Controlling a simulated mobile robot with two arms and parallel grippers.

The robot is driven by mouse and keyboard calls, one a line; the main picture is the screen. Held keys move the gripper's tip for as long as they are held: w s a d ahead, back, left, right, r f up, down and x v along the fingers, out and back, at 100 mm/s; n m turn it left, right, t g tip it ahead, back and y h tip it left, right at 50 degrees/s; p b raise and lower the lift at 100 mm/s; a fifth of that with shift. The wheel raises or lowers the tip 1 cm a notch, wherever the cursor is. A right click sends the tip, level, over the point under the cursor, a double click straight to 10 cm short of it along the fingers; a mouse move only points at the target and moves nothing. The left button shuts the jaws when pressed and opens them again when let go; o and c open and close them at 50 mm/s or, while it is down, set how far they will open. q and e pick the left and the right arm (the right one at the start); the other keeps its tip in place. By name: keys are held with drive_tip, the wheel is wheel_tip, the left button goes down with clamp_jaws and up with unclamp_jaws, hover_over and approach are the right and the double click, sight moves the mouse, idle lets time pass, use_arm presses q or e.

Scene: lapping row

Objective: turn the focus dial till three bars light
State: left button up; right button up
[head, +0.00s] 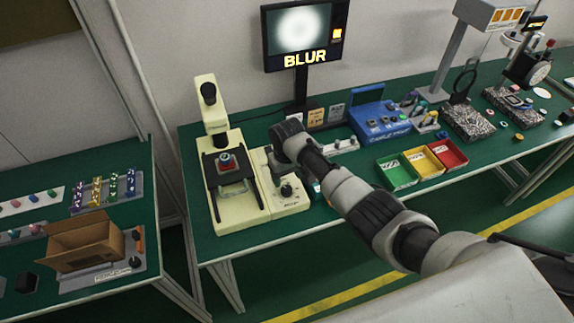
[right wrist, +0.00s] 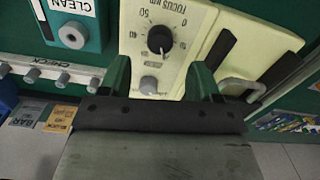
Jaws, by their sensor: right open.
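The focus dial (head: 287,190) is a black knob on a cream panel beside the cream microscope (head: 208,92). In the right wrist view the dial (right wrist: 160,39) sits in a printed number scale marked FOCUS. My right gripper (right wrist: 161,78) is open and empty, its green fingers to either side below the dial, apart from it. In the head view the right gripper hangs over the panel's back end, its fingertips hidden by the wrist. The monitor (head: 303,35) shows a blurred white disc, the word BLUR and one small orange lit block. My left gripper is not in view.
A grey knob (right wrist: 150,84) lies on the panel between my fingers. Green, yellow and red trays (head: 397,172) and a blue case (head: 378,118) stand to the right.

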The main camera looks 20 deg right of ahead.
sight(287, 189)
drive_tip(key=shift+r, duration=2)
